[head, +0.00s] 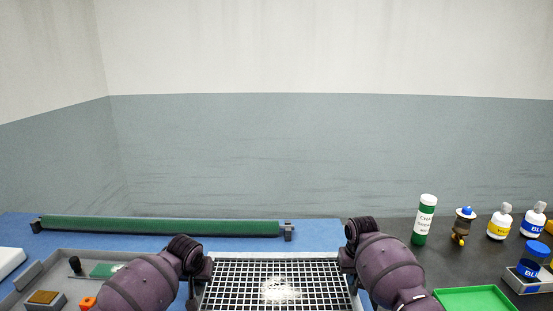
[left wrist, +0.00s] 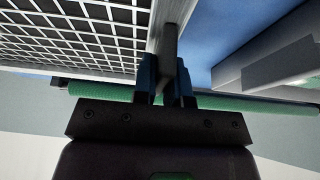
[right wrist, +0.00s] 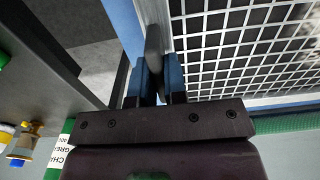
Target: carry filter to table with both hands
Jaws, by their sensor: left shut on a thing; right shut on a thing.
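The filter (head: 240,291) is a flat panel with a white grid over a dark face and a light metal frame. A patch of white fluff lies on its middle. It is at the bottom centre of the head view, between my two grippers. My left gripper (head: 198,279) is shut on the handle at the filter's left side; the blue fingers close on this handle (left wrist: 170,50) in the left wrist view. My right gripper (head: 352,268) is shut on the handle at the right side, also seen in the right wrist view (right wrist: 153,45). The filter's near edge is cut off in the head view.
A blue surface (head: 100,240) carries a long green roller (head: 160,226) behind the filter. A grey tray (head: 60,258) with small parts lies left. On the dark table (head: 400,262) at right stand a green canister (head: 424,220), several bottles and a green tray (head: 475,299).

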